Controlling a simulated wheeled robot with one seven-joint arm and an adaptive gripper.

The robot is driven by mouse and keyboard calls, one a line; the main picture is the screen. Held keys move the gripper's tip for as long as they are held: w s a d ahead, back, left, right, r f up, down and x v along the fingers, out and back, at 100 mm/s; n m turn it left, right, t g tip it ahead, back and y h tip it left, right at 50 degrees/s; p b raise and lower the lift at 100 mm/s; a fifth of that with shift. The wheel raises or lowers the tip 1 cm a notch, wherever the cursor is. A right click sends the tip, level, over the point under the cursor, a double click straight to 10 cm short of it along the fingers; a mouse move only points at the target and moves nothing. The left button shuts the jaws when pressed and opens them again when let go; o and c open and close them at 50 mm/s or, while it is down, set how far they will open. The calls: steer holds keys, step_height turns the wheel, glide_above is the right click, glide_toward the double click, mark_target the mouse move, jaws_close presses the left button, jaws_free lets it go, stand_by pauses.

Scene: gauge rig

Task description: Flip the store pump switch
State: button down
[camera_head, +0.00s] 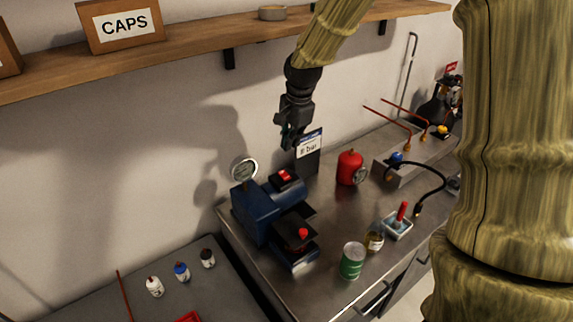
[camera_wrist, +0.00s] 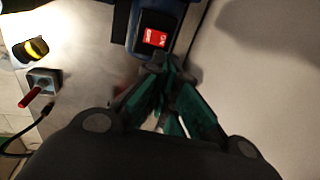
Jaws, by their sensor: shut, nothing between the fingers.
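The blue pump (camera_head: 252,212) stands at the left end of the metal bench, with a round gauge on its left. Its switch is a bright red rocker (camera_head: 284,175) on top of the blue body. In the wrist view the red rocker (camera_wrist: 156,38) has white lettering and sits in a dark frame. My gripper (camera_head: 288,140) is shut and empty, pointing down above and behind the pump. In the wrist view my gripper's tips (camera_wrist: 171,64) are just below the rocker in the picture. Whether they touch it cannot be told; the head view shows them apart.
A sign (camera_head: 309,148) stands behind the pump. A wooden shelf (camera_head: 200,58) runs along the wall. Small bottles (camera_head: 182,271) stand at lower left.

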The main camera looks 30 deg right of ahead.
mark_target(287, 174)
steer(key=shift+w+a+f+p, duration=0.1)
steer(key=shift+w+f+p, duration=0.35)
steer(key=shift+f, duration=1.2)
steer(key=shift+w+d+f+p, duration=0.15)
steer(key=shift+f+p, duration=0.6)
steer(key=shift+f, duration=0.9)
steer(key=shift+w+a+f+p, duration=0.25)
steer(key=shift+f+p, duration=0.35)
steer(key=shift+f, duration=1.05)
steer(key=shift+d, duration=0.1)
steer(key=shift+w, duration=0.15)
